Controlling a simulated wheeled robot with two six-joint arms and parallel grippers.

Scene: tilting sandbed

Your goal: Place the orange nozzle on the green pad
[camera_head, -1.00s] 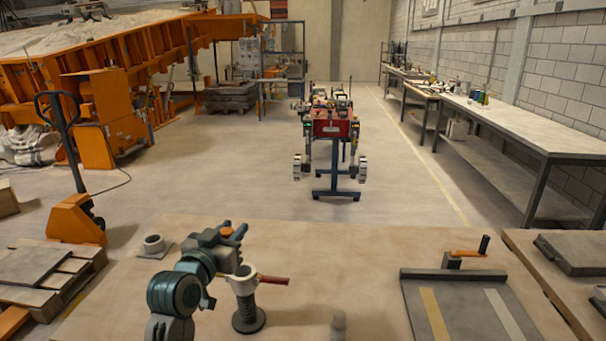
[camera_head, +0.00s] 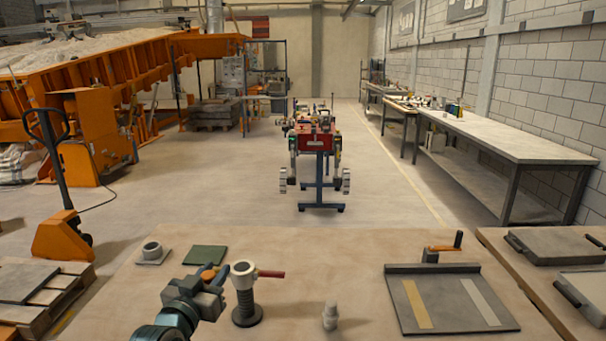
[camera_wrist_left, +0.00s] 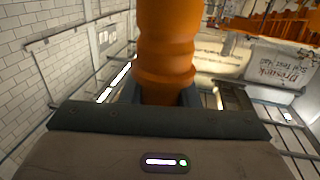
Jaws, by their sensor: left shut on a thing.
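The orange nozzle (camera_head: 208,275) is between the fingers of my left gripper (camera_head: 212,274). In the left wrist view the nozzle (camera_wrist_left: 166,45) stands up large and ribbed between the dark fingers, which are shut on it. The green pad (camera_head: 205,254) is a flat dark green square on the table, just beyond the gripper in the head view. Its visible surface is bare. The nozzle appears in front of the pad in the picture; its height above the table is hard to tell. My right gripper is not in view.
A grey ring on a square plate (camera_head: 152,253) sits left of the pad. A funnel-topped stand with a red handle (camera_head: 245,295) is close right of the gripper. A small pale fitting (camera_head: 330,316) and a grey striped tray (camera_head: 449,304) lie farther right. Bare table separates them.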

